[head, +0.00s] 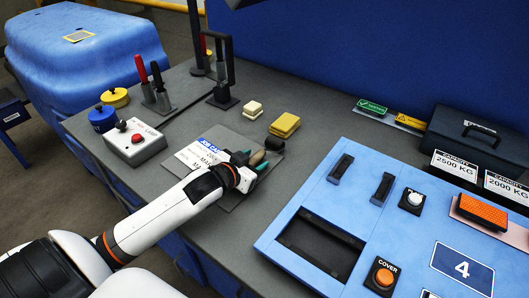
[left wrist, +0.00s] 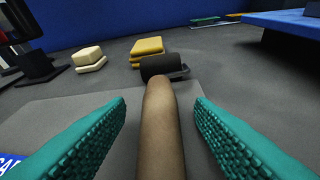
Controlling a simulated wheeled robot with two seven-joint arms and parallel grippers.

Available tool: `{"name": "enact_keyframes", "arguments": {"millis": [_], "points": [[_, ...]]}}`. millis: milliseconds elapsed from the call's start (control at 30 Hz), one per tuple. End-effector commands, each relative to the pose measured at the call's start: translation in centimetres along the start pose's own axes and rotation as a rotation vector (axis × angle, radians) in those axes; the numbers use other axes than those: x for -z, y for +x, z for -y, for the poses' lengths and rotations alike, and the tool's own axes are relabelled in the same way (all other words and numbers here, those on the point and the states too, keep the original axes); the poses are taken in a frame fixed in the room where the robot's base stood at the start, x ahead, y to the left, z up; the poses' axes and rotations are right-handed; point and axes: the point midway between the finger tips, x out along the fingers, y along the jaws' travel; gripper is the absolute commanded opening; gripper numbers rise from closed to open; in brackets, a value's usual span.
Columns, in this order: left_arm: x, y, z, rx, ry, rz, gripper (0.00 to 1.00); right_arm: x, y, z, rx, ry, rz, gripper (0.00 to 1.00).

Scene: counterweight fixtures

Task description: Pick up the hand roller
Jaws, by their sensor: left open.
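The hand roller (left wrist: 160,125) lies on the bench, with a tan handle and a black roller head (left wrist: 163,66). In the left wrist view its handle runs between the two teal fingers of my left gripper (left wrist: 160,130), with a gap on each side. My left gripper is open around the handle and not touching it in that view. In the head view my left gripper (head: 254,166) partly hides the handle, and the black roller head (head: 274,144) shows just beyond it. My right gripper is not in view.
A job card clipboard (head: 200,150) lies under my left gripper. Yellow sponges (head: 285,124) and cream blocks (head: 252,109) sit behind the roller. A blue control panel (head: 330,215) stands to the right.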

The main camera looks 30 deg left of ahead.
Motion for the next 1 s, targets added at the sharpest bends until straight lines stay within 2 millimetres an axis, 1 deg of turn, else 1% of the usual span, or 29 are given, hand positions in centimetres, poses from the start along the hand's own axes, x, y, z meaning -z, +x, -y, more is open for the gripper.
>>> {"name": "enact_keyframes", "arguments": {"millis": [33,333,567,667,767,900,1000], "points": [[0.0,0.0,0.0,0.0,0.0,0.0,0.49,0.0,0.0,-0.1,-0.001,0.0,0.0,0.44],[0.0,0.0,0.0,0.0,0.0,-0.001,0.0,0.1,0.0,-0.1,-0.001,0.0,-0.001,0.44],[-0.1,-0.1,0.0,0.0,0.0,0.001,0.0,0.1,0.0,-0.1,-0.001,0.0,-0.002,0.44],[-0.9,-0.4,-0.2,-0.001,0.0,0.002,0.0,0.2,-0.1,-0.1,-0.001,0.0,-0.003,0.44],[-2.5,-1.0,-0.4,0.0,0.002,0.005,0.0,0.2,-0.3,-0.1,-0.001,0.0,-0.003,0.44],[-5.2,-2.1,-0.9,0.0,0.002,0.007,0.0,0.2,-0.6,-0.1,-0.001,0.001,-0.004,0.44],[-6.9,-2.8,-1.2,-0.001,0.002,0.005,0.0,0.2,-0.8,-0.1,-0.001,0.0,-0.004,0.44]]}}
